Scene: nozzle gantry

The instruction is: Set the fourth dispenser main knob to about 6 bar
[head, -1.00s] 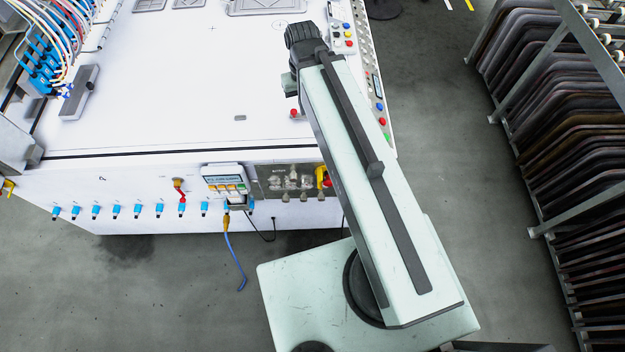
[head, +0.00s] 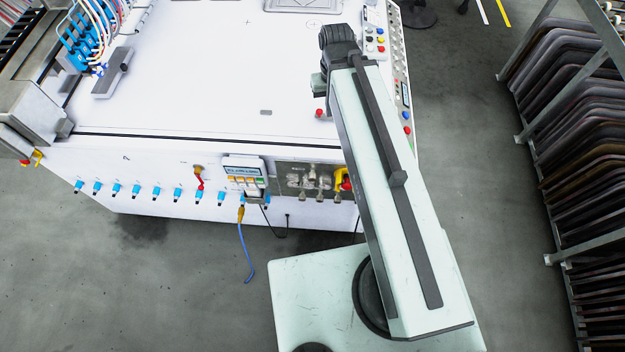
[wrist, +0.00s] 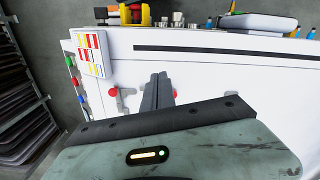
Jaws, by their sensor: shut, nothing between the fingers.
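I cannot tell which part is the fourth dispenser main knob. A row of blue fittings (head: 137,190) runs along the front face of the white machine (head: 200,110) in the head view. A group of blue blocks with hoses (head: 75,48) stands at its upper left. My gripper (wrist: 158,82) shows in the wrist view, its dark fingers shut and empty over the white machine top. A red button (wrist: 113,92) is apart from it, to the left. My arm hides part of the machine's right side in the head view.
A small display box (head: 243,171) and a grey panel with metal fittings (head: 308,181) are on the front face. A blue cable (head: 244,250) hangs below. A rack of dark panels (head: 580,150) stands at the right. Grey floor (head: 120,290) is open at the lower left.

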